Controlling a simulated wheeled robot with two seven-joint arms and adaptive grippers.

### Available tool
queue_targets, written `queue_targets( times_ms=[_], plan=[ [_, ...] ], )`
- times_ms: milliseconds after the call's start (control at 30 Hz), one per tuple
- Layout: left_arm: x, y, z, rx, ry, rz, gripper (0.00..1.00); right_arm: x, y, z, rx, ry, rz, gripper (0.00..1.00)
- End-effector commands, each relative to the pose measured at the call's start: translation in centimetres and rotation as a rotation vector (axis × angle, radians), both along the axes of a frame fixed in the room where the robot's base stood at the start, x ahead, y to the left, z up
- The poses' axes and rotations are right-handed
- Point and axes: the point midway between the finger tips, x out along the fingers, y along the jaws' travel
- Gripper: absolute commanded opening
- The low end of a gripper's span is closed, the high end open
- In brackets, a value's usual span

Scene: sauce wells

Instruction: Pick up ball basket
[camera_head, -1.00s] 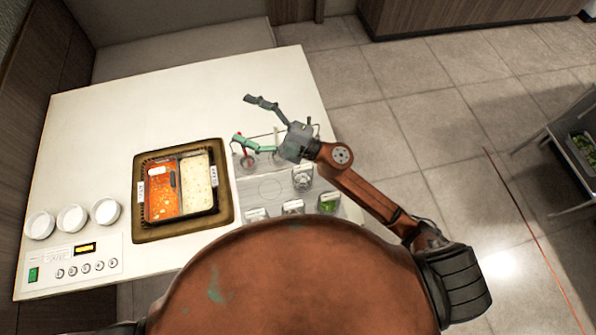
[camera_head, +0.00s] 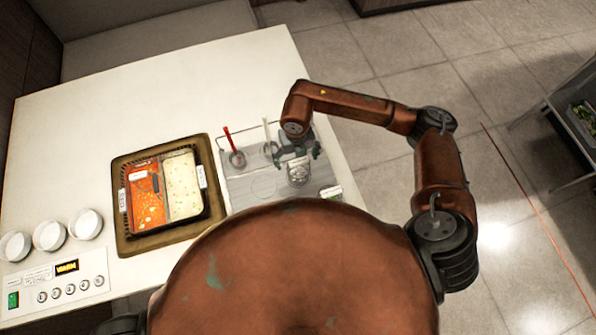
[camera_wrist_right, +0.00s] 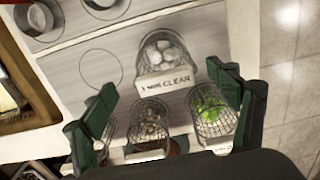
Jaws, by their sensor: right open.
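The ball basket, a wire basket holding white balls with a white label reading CLEAR, is in the right wrist view (camera_wrist_right: 158,48), beyond the fingertips; it also shows in the head view (camera_head: 298,175). My right gripper (camera_head: 295,154) hangs over the grey tray, just behind the ball basket. It is open and empty, its two dark green fingers spread wide in the right wrist view (camera_wrist_right: 163,82). I cannot tell how high it is above the baskets. My left gripper is not in view.
A basket of greens (camera_wrist_right: 210,108) and one of brownish pieces (camera_wrist_right: 150,120) stand close by, between the fingers in the wrist view. The grey tray (camera_head: 240,190) has an empty ring. A two-part sauce pan (camera_head: 165,190) and white bowls (camera_head: 48,235) are left. The table's back is clear.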

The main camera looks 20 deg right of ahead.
Motion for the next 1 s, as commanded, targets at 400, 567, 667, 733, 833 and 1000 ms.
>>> queue_targets(
  times_ms=[400, 567, 667, 733, 833, 1000],
  plan=[
    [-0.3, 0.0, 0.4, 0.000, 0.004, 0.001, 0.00, -0.4, -0.5, -4.0, 0.001, 0.005, -0.001, 0.81],
    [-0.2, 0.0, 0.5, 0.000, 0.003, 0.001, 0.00, -0.5, -0.6, -6.4, 0.003, 0.004, -0.002, 0.81],
    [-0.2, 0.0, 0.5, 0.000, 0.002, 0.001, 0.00, -0.4, -0.7, -7.1, 0.002, 0.002, -0.001, 0.81],
    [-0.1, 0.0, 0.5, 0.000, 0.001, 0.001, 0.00, -0.4, -0.7, -7.2, 0.002, 0.001, 0.000, 0.81],
    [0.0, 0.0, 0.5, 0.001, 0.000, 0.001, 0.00, -0.4, -0.7, -7.2, 0.002, 0.001, -0.001, 0.81],
    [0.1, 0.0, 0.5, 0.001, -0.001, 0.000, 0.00, -0.4, -0.7, -7.1, 0.002, 0.002, -0.001, 0.71]
  ],
)
